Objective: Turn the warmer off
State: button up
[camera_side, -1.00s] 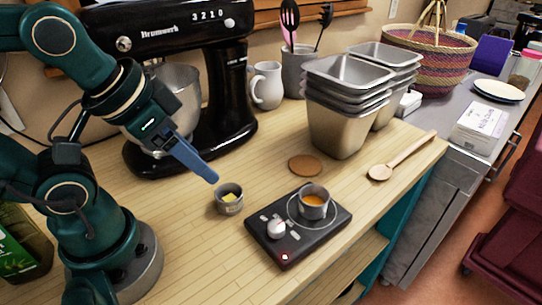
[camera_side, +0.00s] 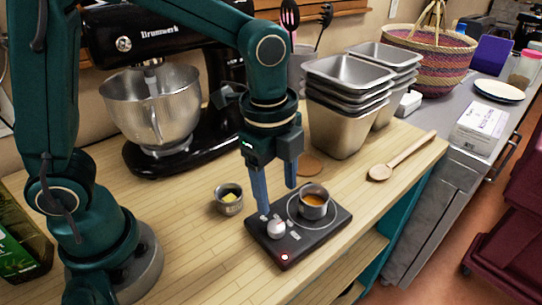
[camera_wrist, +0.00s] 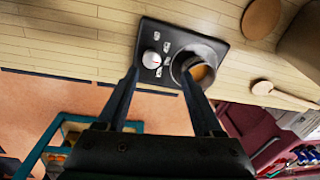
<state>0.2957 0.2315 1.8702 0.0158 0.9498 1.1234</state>
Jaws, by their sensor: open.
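The warmer (camera_side: 310,240) is a flat black plate on the wooden counter, with a light knob (camera_side: 276,229) at its left and a lit red light (camera_side: 284,257) at its front corner. A small metal pot (camera_side: 314,203) of orange liquid stands on its ring. My gripper (camera_side: 277,202) is open and points down above the warmer, its fingers near the knob and pot. In the wrist view the knob (camera_wrist: 151,60) shows between my open fingers (camera_wrist: 160,82), nearer the left one, and the pot (camera_wrist: 194,69) is by the right one. Whether a finger touches anything is unclear.
A small cup with yellow pieces (camera_side: 229,199) stands left of the warmer. A cork disc (camera_side: 310,165), stacked metal pans (camera_side: 345,100) and a wooden spoon (camera_side: 400,157) are behind and right. The mixer (camera_side: 160,110) stands behind my arm.

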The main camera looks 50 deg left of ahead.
aim_at(277, 225)
jog(key=shift+s+d+f+g, duration=0.15)
jog(key=shift+s+d+f, duration=0.05)
jog(key=shift+f, duration=0.3)
jog(key=shift+s+d+f+g, duration=0.15)
jog(key=shift+f, duration=2.85)
grip_shut()
